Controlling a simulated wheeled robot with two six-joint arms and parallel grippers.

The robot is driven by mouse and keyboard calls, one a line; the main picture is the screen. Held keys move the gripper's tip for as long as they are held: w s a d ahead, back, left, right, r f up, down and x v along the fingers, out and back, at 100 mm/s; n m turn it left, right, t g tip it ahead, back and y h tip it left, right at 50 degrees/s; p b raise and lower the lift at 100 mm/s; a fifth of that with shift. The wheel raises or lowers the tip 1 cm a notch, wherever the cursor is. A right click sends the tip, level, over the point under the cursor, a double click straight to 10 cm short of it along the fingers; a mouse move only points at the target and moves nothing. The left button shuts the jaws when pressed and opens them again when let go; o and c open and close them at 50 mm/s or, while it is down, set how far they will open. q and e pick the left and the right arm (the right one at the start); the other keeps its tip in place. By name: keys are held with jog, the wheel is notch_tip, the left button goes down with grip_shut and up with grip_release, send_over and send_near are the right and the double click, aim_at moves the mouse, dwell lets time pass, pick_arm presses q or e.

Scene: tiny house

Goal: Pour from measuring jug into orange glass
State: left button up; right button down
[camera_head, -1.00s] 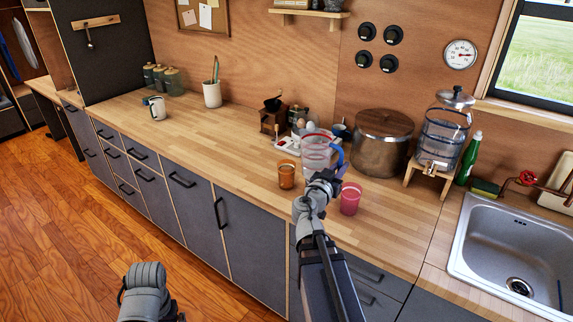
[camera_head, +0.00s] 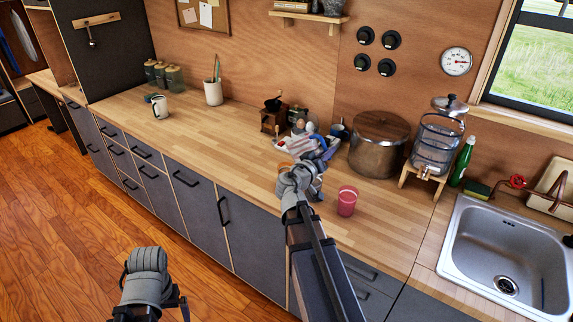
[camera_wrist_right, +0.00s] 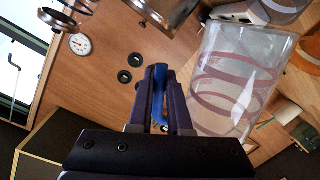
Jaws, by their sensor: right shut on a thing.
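My right gripper (camera_head: 322,150) is shut on the blue handle (camera_wrist_right: 160,88) of the measuring jug, over the counter. The clear jug with red markings (camera_wrist_right: 236,82) fills the right of the right wrist view. In the head view the jug (camera_head: 298,146) is tilted and partly hidden by my gripper and wrist. The orange glass (camera_head: 284,164) shows only as a sliver at the left of my right wrist, most of it hidden. I cannot tell whether anything flows from the jug. Of my left arm only a grey joint shows at lower left; its gripper is out of view.
A pink glass (camera_head: 347,201) stands on the counter right of my right arm. Behind are a large pot (camera_head: 380,146), a water dispenser (camera_head: 436,146) and a coffee grinder (camera_head: 273,118). The sink (camera_head: 502,252) is at right. The counter (camera_head: 215,134) left of the gripper is clear.

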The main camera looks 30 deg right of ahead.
aim_at(313, 139)
jog(key=shift+w+a+r+n, duration=0.1)
jog(key=shift+w+r+n, duration=0.15)
jog(key=shift+w, duration=0.25)
jog(key=w+r+n+p, duration=0.2)
jog(key=n+p, duration=0.1)
jog(key=shift+w+a+g, duration=0.1)
jog(key=shift+a+g, duration=0.2)
jog(key=shift+g, duration=0.1)
jog(key=shift+w+a+n+g+p, duration=0.3)
jog(key=shift+w+n+p, duration=0.1)
jog(key=shift+w+n, duration=0.3)
jog(key=shift+w+f+n, duration=0.1)
jog(key=shift+f+n, duration=0.05)
jog(key=shift+n, duration=0.1)
jog(key=shift+w+a+f+n+b, duration=0.1)
jog(key=shift+w+f+n+b, duration=0.1)
jog(key=shift+w+n+b, duration=0.15)
